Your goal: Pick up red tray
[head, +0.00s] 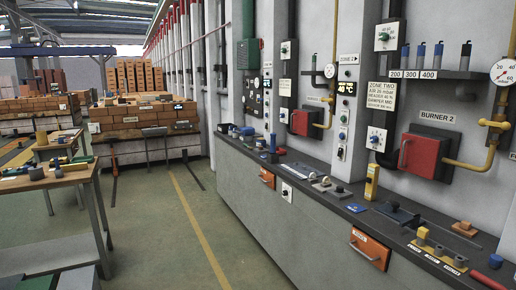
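No object is clearly recognizable as a red tray. A flat red piece (487,278) lies at the front edge of the counter at the lower right in the head view. It is partly cut off by the bottom of the picture, and I cannot tell whether it is a tray. Neither of my grippers is in view.
A long dark-topped counter (330,200) with small tools runs along the right wall. Red burner boxes (424,153) hang above it. A workbench (60,180) with small parts stands at the left. Brick stacks (135,113) are behind. The floor (170,240) between is clear.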

